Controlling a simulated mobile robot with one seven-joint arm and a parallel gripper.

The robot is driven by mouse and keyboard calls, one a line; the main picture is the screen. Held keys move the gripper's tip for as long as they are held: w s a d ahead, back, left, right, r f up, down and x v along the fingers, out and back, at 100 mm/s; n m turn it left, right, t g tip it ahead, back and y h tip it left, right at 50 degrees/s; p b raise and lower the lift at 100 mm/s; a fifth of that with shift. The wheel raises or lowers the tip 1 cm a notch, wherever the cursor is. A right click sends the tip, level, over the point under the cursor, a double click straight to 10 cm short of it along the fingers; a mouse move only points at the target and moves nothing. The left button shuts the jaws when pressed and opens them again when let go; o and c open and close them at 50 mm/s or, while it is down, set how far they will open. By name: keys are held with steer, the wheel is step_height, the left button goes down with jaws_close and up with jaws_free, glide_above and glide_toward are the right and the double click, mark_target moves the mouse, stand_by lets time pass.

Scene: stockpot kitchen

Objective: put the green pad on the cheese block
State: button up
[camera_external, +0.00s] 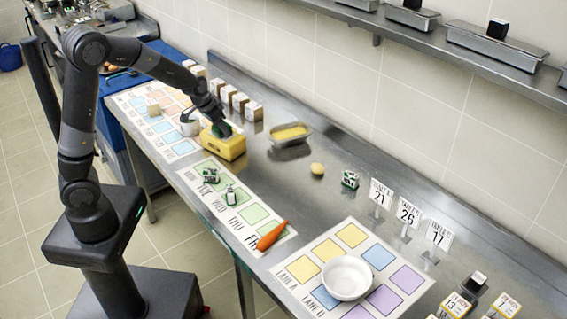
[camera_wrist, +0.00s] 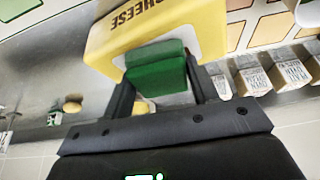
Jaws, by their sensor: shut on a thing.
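The yellow cheese block (camera_external: 222,146) stands on the steel counter, beside the printed mats. In the wrist view the cheese block (camera_wrist: 205,28) shows its "CHEESE" lettering, just beyond the fingers. The green pad (camera_wrist: 158,70) is between my two fingers and appears against the cheese block. In the external view the green pad (camera_external: 222,129) is at the top of the block. My gripper (camera_wrist: 163,85) is shut on the pad; in the external view my gripper (camera_external: 218,124) is right over the block. Whether the pad's underside rests fully on the block is hidden.
A metal tray with yellow contents (camera_external: 290,135) and a potato-like item (camera_external: 317,169) stand to the right. Small labelled boxes (camera_external: 239,101) line the back. A carrot (camera_external: 271,236) and white bowl (camera_external: 347,277) lie nearer the front. Counter between block and tray is clear.

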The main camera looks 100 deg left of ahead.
steer(key=o, duration=0.9)
steer(key=shift+f, duration=0.15)
steer(key=shift+o, duration=0.2)
steer(key=v, duration=1.2)
steer(key=shift+r, duration=0.2)
